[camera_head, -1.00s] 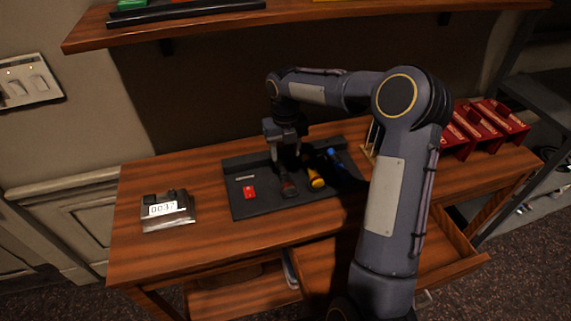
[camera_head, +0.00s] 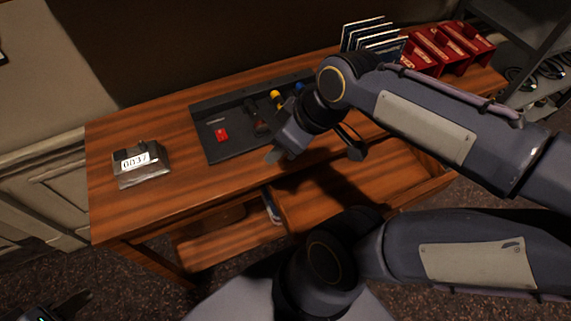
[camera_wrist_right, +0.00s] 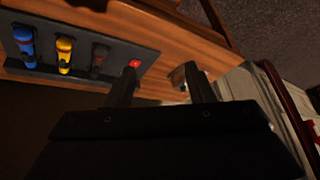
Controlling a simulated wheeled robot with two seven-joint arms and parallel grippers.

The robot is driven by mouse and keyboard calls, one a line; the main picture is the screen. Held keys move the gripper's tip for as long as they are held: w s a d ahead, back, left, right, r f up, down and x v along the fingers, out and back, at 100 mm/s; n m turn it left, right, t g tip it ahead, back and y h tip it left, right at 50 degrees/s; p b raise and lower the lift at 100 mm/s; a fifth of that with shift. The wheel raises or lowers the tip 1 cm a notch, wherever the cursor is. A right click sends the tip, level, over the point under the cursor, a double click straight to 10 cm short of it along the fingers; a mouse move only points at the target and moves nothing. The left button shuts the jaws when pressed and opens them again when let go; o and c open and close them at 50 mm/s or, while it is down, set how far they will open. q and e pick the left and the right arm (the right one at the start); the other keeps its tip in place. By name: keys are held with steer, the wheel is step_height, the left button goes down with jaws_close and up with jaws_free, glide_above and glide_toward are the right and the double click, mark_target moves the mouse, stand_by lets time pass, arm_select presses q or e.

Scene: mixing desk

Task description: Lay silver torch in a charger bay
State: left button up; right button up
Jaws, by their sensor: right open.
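The dark charger tray (camera_head: 235,148) lies at the back of the desk. It holds a dark grey torch with a reddish part (camera_head: 256,118), a yellow torch (camera_head: 277,97) and a blue torch. All three also show in the right wrist view, with the blue torch (camera_wrist_right: 25,45) at the far left. No torch is plainly silver; I cannot tell whether the dark grey one is it. My right gripper (camera_head: 313,155) is open and empty, in front of the tray, partly hidden by its wrist. My left gripper (camera_head: 65,304) is at the bottom left corner, cut by the frame.
A small red piece (camera_head: 222,135) lies on the tray's left part. A display box reading 0037 (camera_head: 140,163) stands on the desk's left. Red holders (camera_head: 440,48) and a rack of cards (camera_head: 370,38) stand at the back right. An open drawer juts out in front.

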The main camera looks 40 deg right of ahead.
steer(key=s+m, duration=0.1)
steer(key=m, duration=0.1)
steer(key=s+a+f+m, duration=0.1)
steer(key=m, duration=0.1)
steer(key=s+a+f+m+t+y, duration=0.1)
steer(key=shift+s+a+m, duration=0.2)
steer(key=shift+s+m, duration=0.1)
steer(key=shift+m, duration=0.1)
